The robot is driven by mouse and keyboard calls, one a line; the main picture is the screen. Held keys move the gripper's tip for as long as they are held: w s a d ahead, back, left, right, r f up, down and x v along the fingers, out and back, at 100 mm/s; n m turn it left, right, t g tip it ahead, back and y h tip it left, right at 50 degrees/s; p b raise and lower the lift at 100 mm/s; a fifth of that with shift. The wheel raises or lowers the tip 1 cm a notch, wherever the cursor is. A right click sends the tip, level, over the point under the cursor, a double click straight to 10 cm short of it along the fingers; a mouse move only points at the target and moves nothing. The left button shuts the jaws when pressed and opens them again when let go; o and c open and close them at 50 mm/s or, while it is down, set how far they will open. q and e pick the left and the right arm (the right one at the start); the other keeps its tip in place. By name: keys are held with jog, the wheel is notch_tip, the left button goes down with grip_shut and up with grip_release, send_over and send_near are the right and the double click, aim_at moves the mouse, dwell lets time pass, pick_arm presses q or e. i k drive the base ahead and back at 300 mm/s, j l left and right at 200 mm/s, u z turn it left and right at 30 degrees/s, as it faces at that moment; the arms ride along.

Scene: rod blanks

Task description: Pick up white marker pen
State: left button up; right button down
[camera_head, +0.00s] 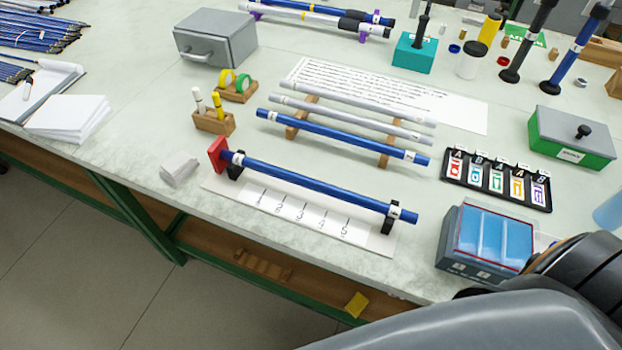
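A white marker pen (198,100) stands upright in a small wooden holder (213,122) on the left-middle part of the table. A yellow marker (218,104) stands beside it on the right in the same holder. The lower part of each marker is hidden in the block. Neither of my grippers is in view. Only grey and black arm parts show at the bottom right.
A blue rod (310,184) lies on a numbered board in front of the holder. A wooden block with tape rolls (237,92) stands just behind it, and a grey box (215,40) farther back. Bare tabletop (140,120) lies left of the holder.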

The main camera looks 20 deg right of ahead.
aim_at(197, 95)
jog(key=k+l+z, duration=0.25)
jog(key=l+z, duration=0.25)
jog(key=l, duration=0.2)
jog(key=l+z, duration=0.25)
jog(key=l, duration=0.15)
